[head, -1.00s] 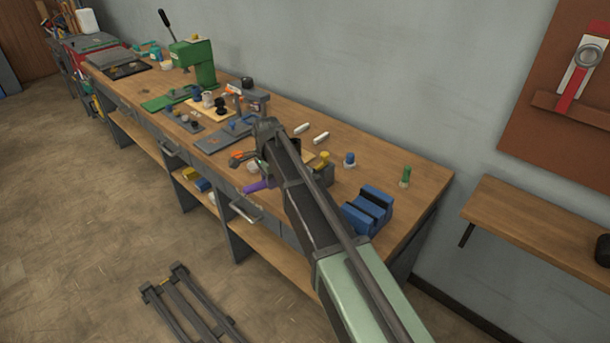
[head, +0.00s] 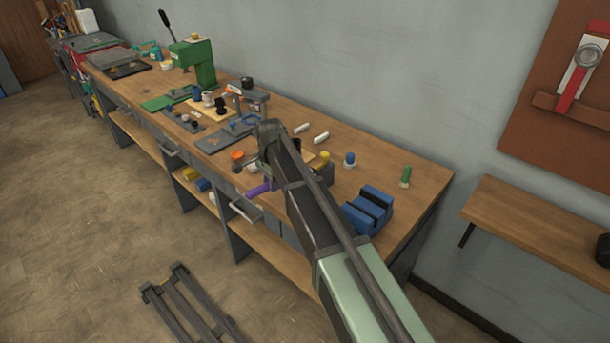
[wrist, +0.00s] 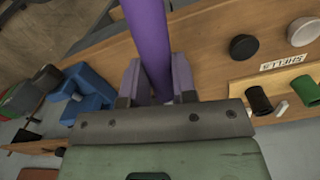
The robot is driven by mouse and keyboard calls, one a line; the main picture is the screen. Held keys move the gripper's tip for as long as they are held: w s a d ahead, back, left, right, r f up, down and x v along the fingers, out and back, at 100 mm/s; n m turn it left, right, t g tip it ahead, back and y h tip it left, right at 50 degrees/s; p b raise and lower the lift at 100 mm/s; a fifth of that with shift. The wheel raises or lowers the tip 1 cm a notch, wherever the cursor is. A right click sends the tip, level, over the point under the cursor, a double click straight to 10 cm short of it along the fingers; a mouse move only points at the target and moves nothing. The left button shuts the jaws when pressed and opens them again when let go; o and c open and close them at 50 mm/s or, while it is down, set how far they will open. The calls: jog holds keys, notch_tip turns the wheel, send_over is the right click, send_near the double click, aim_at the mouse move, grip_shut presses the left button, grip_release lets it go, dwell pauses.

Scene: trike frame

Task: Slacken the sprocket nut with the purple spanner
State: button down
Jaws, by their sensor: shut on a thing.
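The purple spanner shows in the wrist view (wrist: 148,35) as a long purple shaft running up from between my gripper's fingers (wrist: 157,72). The fingers are shut on it. In the head view, a short length of the purple spanner (head: 259,189) shows beside my arm, near the front edge of the workbench. My gripper is mostly hidden behind my arm there. The spanner's working end is out of sight in both views. I cannot make out the sprocket nut, or whether the spanner touches it.
The wooden workbench (head: 400,232) holds a blue vise block (head: 368,210), an orange round part (head: 237,155), a blue-topped part (head: 349,159) and a green press (head: 200,62). A grey metal frame (head: 190,305) is at the lower left. The floor in front of the bench is otherwise mostly clear.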

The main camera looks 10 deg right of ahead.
jog(key=shift+s+d+n, duration=0.15)
jog(key=shift+s+n, duration=0.15)
jog(key=shift+w+a+m, duration=0.25)
jog(key=shift+w+m, duration=0.35)
dwell(0.6)
